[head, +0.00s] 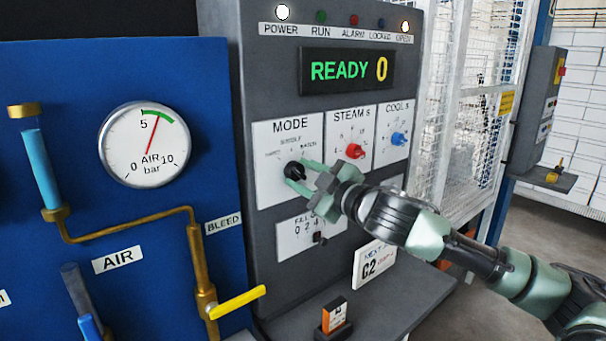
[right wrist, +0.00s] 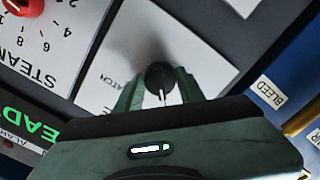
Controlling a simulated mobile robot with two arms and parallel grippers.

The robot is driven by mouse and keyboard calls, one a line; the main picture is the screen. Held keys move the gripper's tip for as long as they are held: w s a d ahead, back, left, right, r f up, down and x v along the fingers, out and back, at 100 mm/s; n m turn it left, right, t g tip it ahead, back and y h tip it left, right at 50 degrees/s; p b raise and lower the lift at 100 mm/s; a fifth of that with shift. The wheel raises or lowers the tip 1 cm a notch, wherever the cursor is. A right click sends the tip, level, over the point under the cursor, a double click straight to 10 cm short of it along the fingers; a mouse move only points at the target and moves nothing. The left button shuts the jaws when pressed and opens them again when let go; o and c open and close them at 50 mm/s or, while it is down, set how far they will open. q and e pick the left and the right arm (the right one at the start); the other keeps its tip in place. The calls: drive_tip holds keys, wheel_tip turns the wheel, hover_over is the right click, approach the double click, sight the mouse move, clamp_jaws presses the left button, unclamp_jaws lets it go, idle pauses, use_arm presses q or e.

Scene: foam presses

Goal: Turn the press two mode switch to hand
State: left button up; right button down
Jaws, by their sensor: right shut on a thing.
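The mode switch (head: 294,171) is a black knob on the white MODE plate (head: 270,190) of the grey control panel. My right gripper (head: 299,174) is at the knob, its green fingers shut on it from the right. In the right wrist view the black knob (right wrist: 159,76) with a white pointer line sits between the two fingertips (right wrist: 158,88). The small position labels around the knob are partly hidden or too small to read surely. My left gripper is not in view.
Red STEAM (head: 356,151) and blue COOL (head: 399,139) knobs sit right of the mode plate. The display (head: 346,71) reads READY 0. The POWER and OPEN lamps are lit. A yellow BLEED valve handle (head: 238,302) sticks out at lower left. A G2 card (head: 374,264) stands below.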

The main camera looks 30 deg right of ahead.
idle(0.3)
drive_tip(key=c, duration=0.9)
unclamp_jaws()
drive_tip(key=shift+s+d+f+b, duration=0.15)
drive_tip(key=shift+s+f+b, duration=0.1)
drive_tip(key=shift+b, duration=0.2)
drive_tip(key=s+b, duration=0.3)
drive_tip(key=b, duration=0.3)
drive_tip(key=s+b, duration=0.4)
drive_tip(key=b, duration=0.3)
drive_tip(key=shift+s+d+r, duration=0.1)
drive_tip(key=shift+d+r, duration=0.05)
drive_tip(key=shift+r, duration=0.05)
